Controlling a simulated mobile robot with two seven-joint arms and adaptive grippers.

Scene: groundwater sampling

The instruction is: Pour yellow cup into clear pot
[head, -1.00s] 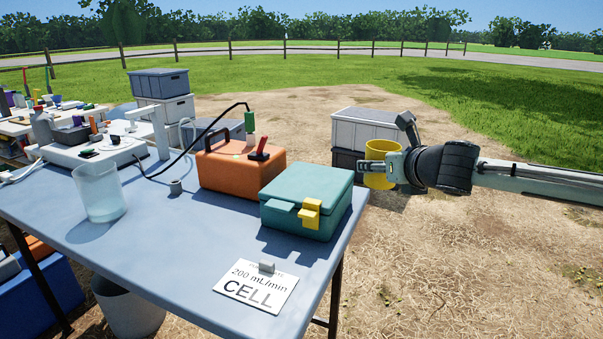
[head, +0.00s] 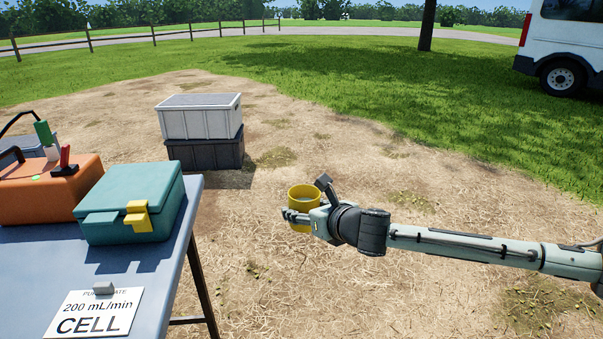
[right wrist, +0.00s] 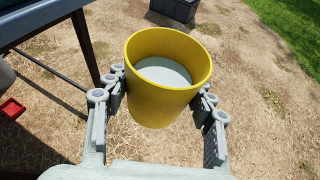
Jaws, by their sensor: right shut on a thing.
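The yellow cup (head: 304,194) is held upright by my right gripper (head: 306,214), in the air off the right end of the table. In the right wrist view the yellow cup (right wrist: 165,95) sits between the two fingers of my right gripper (right wrist: 160,100), and pale liquid shows inside it. The clear pot is out of the head view now; a second ago it stood at the left of the table. My left gripper is not in view.
The blue-grey table (head: 160,262) holds a teal case (head: 128,205) with a yellow latch, an orange case (head: 40,190) and a CELL card (head: 95,312). Stacked crates (head: 200,118) stand on the ground behind. Bare ground surrounds my right arm. A white van (head: 572,45) is far right.

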